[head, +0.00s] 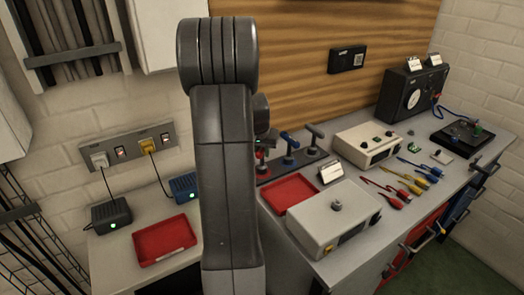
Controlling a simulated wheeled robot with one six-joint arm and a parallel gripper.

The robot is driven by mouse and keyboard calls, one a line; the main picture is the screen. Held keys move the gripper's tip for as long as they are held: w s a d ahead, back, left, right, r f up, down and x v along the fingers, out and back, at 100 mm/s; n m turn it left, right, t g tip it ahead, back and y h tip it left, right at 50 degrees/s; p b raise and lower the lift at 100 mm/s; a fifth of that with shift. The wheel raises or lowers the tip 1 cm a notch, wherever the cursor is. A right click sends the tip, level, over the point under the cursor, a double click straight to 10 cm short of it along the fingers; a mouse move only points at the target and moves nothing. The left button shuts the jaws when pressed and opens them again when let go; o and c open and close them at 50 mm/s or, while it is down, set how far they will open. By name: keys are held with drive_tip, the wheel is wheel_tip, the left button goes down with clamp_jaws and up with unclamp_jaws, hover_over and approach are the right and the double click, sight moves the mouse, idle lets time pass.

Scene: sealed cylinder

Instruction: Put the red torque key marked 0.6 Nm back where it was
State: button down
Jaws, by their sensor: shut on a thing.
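A dark rack (298,166) stands at the back of the bench, left of the middle. A blue-handled T-shaped key (290,143) and a grey-handled T-shaped key (314,132) stand upright in it. The red torque key (262,154) shows only as a small red part at the rack's left end, beside my arm. My gripper (268,138) is mostly hidden behind my arm; a dark part of it shows just above the red, and it is shut on the red key. Whether the key is seated in the rack cannot be seen. The 0.6 Nm marking is not readable.
A red tray (288,194) and a pale instrument box (335,222) lie in front of the rack. A small white card (331,172) stands close to it. Another pale box (367,145) and several coloured leads lie to the right. A second red tray (165,241) is left of my arm.

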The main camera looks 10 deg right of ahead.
drive_tip(key=shift+f, duration=0.2)
drive_tip(key=c, duration=1.3)
unclamp_jaws()
drive_tip(key=shift+o, duration=0.2)
drive_tip(key=shift+r, duration=0.4)
drive_tip(key=b+v, duration=0.1)
drive_tip(key=v, duration=1)
drive_tip(key=shift+s+a+r, duration=0.1)
drive_tip(key=shift+s+r, duration=0.1)
drive_tip(key=shift+s, duration=0.05)
